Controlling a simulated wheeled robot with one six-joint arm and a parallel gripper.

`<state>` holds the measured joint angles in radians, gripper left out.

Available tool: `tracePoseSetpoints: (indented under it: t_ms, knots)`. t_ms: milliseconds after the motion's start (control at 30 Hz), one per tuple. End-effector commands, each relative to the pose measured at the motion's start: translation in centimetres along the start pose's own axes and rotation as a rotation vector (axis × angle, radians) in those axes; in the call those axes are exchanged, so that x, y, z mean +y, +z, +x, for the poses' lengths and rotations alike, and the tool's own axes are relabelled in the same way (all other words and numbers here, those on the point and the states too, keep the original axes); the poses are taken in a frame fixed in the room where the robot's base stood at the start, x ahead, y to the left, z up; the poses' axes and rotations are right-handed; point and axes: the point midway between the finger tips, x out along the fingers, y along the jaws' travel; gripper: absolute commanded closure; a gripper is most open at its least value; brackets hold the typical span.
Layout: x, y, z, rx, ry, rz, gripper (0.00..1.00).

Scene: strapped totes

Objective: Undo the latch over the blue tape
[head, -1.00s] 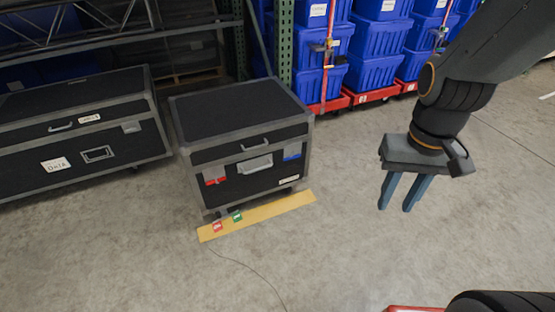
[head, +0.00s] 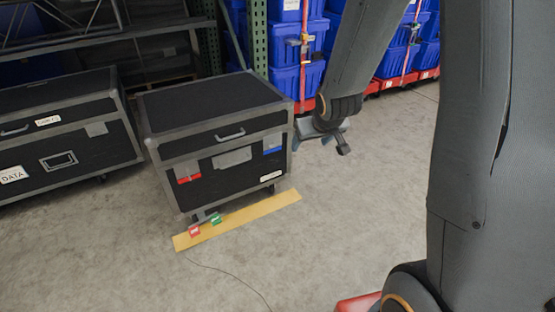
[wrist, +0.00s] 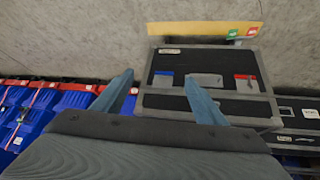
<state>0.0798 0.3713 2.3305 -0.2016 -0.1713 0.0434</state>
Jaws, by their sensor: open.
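A black flight case (head: 215,100) with grey edges stands on the floor. Its front bears a latch with blue tape (head: 272,150) on the right and one with red tape (head: 188,179) on the left. A grey plate (head: 232,158) sits between them. In the upside-down wrist view, the blue tape (wrist: 163,80) lies between my fingers and the red tape (wrist: 245,82) lies to the right. My gripper (head: 302,138) is beside the case's right front corner, open and empty, apart from the latch.
A yellow strip (head: 240,220) with red (head: 194,231) and green (head: 216,219) tags lies on the floor before the case. A second case (head: 65,130) stands left. Strapped blue totes (head: 296,80) stand behind.

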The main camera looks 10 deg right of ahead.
Motion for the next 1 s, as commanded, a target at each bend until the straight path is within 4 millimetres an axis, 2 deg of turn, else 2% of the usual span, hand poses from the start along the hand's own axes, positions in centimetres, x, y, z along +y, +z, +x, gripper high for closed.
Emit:
tracePoseSetpoints:
  t_ms: [33,100,300,500,700,800,1000]
  knots:
    - [0.2,-0.3,3.5,0.042,-0.004,-0.006,0.34]
    - [0.4,-1.4,6.7,0.113,-0.011,-0.016,0.34]
    - [0.6,-4.1,15.2,0.314,-0.045,-0.042,0.34]
    - [0.5,-5.8,22.8,0.515,-0.095,-0.062,0.34]
    - [0.0,-6.3,29.3,0.713,-0.159,-0.070,0.34]
    - [-0.1,-6.1,31.7,0.802,-0.191,-0.069,0.34]
    - [-0.5,-5.7,34.4,0.926,-0.240,-0.065,0.34]
